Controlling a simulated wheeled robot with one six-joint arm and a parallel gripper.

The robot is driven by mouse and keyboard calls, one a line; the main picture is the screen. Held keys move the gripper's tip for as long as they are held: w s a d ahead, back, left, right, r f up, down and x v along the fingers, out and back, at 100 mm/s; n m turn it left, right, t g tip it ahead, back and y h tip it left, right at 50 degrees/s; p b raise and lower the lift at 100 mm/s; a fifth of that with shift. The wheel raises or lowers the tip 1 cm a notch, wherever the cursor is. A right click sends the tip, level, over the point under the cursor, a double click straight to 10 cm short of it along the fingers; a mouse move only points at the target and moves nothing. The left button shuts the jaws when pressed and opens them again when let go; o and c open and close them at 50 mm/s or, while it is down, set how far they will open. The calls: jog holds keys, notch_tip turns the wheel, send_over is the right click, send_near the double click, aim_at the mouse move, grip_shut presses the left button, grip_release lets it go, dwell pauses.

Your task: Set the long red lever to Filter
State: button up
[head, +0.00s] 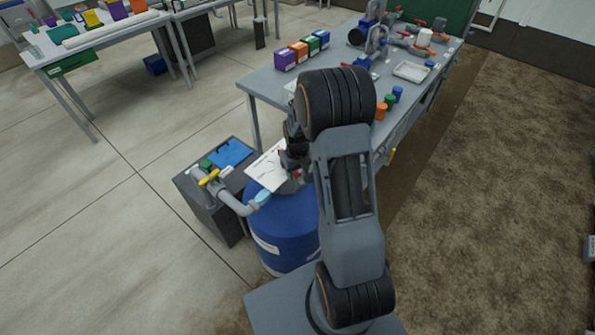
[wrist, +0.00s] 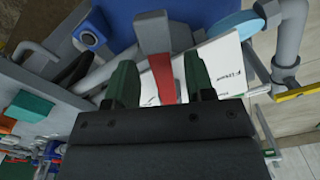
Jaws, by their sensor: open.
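The long red lever (wrist: 163,82) shows in the wrist view, running from a grey hub (wrist: 152,34) down between my fingers. My gripper (wrist: 158,64) is open, with one green finger on each side of the lever. Small gaps show on both sides, so the fingers do not appear closed on it. A white label plate (wrist: 222,66) lies behind the lever, with small print that I cannot read surely. In the head view the white plate (head: 266,169) is above the blue drum, and my arm hides most of the lever.
The blue drum (head: 285,238) stands below the plate. A grey pipe with a yellow handle (head: 209,177) is left of it, over a dark cabinet (head: 215,215). A grey workbench (head: 268,84) with coloured boxes and valves stands behind. Open floor lies at left.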

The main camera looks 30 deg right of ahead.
jog(key=shift+f, duration=0.4)
jog(key=shift+c, duration=0.5)
grip_shut()
